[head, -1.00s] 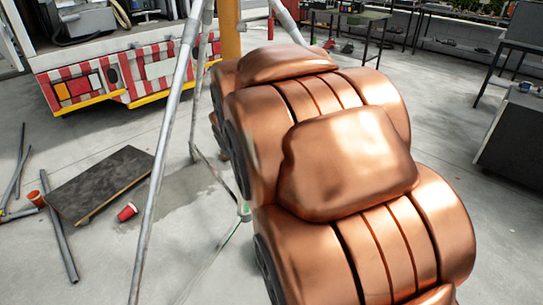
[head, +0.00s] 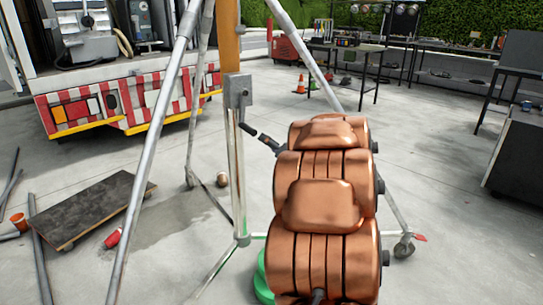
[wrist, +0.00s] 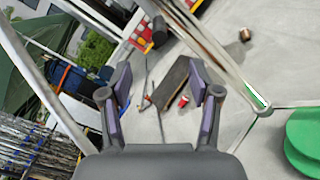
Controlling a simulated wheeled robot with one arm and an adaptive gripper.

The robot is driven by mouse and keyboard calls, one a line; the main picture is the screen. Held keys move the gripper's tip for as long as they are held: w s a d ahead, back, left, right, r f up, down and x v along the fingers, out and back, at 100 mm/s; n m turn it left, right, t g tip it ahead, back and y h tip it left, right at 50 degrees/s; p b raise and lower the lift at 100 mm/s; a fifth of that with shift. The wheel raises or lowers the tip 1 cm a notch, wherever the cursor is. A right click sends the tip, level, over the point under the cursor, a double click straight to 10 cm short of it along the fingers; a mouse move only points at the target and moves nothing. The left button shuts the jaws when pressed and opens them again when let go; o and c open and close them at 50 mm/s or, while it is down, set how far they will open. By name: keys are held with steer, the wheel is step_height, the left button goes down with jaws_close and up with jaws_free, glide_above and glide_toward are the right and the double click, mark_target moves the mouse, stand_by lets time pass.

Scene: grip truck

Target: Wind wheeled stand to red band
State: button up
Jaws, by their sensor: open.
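The wheeled stand has silver tripod legs and an upright mast (head: 237,185) with a grey winch box (head: 237,90). A dark crank (head: 248,130) slants down to the right from the box. In the head view my gripper (head: 267,142) is small and dark, close to the crank's outer end; I cannot tell whether they touch. In the wrist view my gripper (wrist: 160,83) is open, with no object clearly between its fingers. The mast's lower part (wrist: 225,65) crosses at upper right. A dark cylinder above the fingers may be the crank handle. I cannot identify the red band for certain.
A striped truck (head: 125,100) stands behind at left. A dark board (head: 85,208), a red cup (head: 113,238) and loose pipes lie on the left floor. A caster (head: 404,247) carries the stand's right leg.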

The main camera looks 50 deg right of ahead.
mark_target(249, 130)
steer(key=p+x, duration=0.1)
steer(key=x, duration=1.2)
steer(key=shift+p, duration=0.3)
steer(key=shift+w, duration=0.4)
steer(key=shift+c, duration=0.2)
